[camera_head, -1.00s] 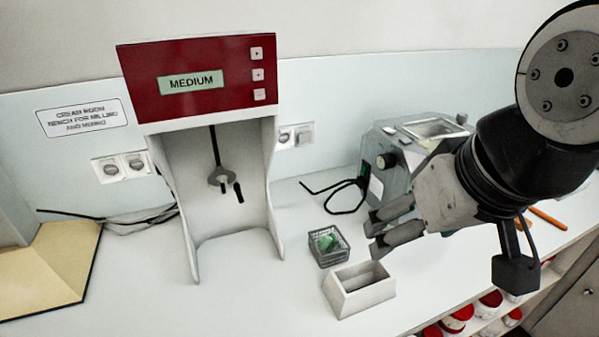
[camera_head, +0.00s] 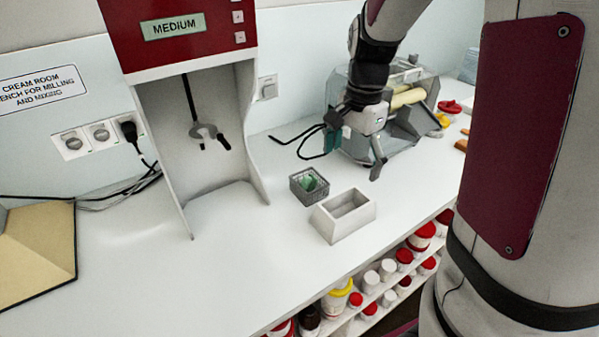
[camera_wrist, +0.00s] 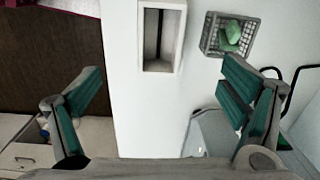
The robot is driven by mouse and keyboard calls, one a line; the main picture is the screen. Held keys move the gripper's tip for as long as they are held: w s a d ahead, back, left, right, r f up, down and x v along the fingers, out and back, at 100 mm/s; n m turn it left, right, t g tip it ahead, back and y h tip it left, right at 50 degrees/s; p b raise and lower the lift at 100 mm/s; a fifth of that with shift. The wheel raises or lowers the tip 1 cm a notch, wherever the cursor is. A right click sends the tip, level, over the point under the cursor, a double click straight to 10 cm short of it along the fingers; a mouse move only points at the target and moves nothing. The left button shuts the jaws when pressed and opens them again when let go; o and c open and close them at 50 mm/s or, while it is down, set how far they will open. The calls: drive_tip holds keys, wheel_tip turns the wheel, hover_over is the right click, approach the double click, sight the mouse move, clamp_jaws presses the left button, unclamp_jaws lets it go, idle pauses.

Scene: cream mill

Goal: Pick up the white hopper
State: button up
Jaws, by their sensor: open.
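The white hopper (camera_head: 352,226) is an open rectangular box with sloping sides. It stands upright on the white bench near the front edge, in front of the small grey basket. In the wrist view the hopper (camera_wrist: 181,40) is at the top centre, its opening toward the camera and its top end cut off. My gripper (camera_head: 355,160) points down above the bench, behind and to the right of the hopper, apart from it. In the wrist view my gripper (camera_wrist: 162,70) is open and empty, its green-padded fingers spread to either side of the hopper's line.
The grey basket (camera_head: 297,189) with a green item sits close beside the hopper. The red-and-white MEDIUM machine (camera_head: 180,35) stands at left. A grey roller mill (camera_head: 400,140) stands behind my gripper. Jars (camera_head: 370,281) fill shelves below the bench edge. The bench left of the hopper is clear.

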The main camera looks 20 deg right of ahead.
drive_tip(key=f, duration=0.1)
approach(346, 205)
drive_tip(key=s+a, duration=0.3)
drive_tip(key=shift+m, duration=0.4)
drive_tip(key=shift+s+f, duration=0.1)
drive_tip(key=shift+f, duration=2.55)
drive_tip(key=c, duration=1.4)
